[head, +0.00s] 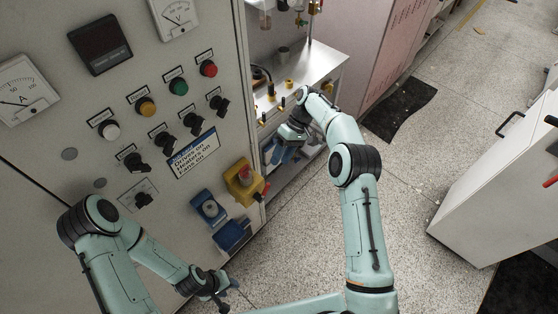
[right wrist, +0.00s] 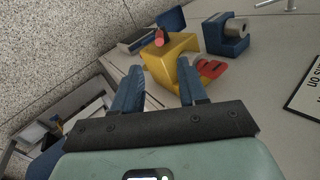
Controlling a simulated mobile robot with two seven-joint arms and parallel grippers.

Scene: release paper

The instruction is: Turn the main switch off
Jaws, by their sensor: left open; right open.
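The main switch looks to be the yellow box (head: 240,186) with a red handle, low on the right part of the grey cabinet front. In the right wrist view the yellow box (right wrist: 168,62) lies just beyond my fingertips, and its red handle (right wrist: 210,70) sticks out to the right of my right-hand finger. My right gripper (head: 278,152) is open and empty, above and right of the switch in the head view; its two blue fingers (right wrist: 160,82) stand apart. My left gripper (head: 222,295) is open and empty, low in the head view, below the blue sockets.
Blue sockets (head: 209,208) sit beside the switch on the panel. Black rotary knobs (head: 193,123), lamps and meters (head: 24,88) fill the cabinet front. A steel bench (head: 310,65) stands behind my right arm. A white cabinet (head: 500,170) stands at right; speckled floor lies between.

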